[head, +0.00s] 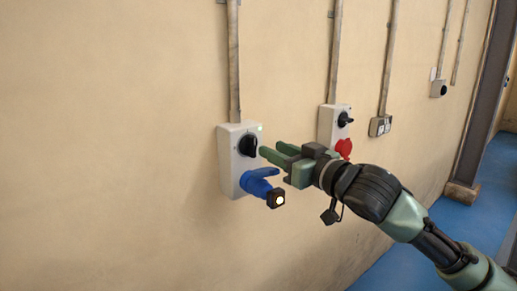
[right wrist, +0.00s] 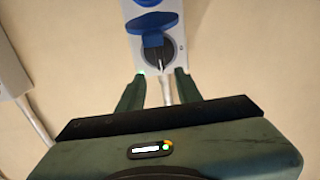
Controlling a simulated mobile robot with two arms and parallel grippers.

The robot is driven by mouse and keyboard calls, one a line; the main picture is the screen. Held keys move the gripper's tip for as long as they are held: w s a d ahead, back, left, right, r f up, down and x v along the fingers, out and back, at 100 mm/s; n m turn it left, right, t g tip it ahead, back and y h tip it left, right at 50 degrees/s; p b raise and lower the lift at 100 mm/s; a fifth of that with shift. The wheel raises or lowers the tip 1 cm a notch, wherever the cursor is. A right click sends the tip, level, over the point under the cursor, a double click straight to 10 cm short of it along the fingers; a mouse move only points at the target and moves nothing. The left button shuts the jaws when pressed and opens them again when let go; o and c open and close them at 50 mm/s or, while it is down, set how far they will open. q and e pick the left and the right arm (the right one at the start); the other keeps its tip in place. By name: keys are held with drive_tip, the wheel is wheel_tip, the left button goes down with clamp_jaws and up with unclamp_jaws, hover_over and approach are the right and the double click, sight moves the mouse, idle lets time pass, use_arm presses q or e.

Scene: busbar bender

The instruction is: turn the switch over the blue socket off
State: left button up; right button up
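The black rotary switch (head: 247,146) sits on a white wall box (head: 228,172), above the blue socket (head: 258,183). My right gripper (head: 270,150) is just to the right of the switch, its fingers pointing at it. In the right wrist view, the picture is turned over: the blue socket (right wrist: 152,22) is at the top and the switch (right wrist: 158,56) lies below it. The spread fingers of the right gripper (right wrist: 157,76) stand either side of the switch's line with nothing between them; contact with the knob cannot be told. My left gripper is out of view.
A second white box (head: 328,124) with a black switch and a red socket (head: 343,148) is to the right, behind my right gripper. Farther along are a small wall socket (head: 380,126) and several conduits. The wall left of the blue socket is bare.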

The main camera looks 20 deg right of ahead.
sight(255, 141)
drive_tip(key=p+x, duration=0.1)
drive_tip(key=x, duration=0.4)
drive_tip(key=shift+w+a+r+p, duration=0.15)
drive_tip(key=shift+w+a+p, duration=0.1)
drive_tip(key=shift+p, duration=0.1)
drive_tip(key=shift+w+a, duration=0.1)
drive_tip(key=shift+w, duration=0.45)
clamp_jaws()
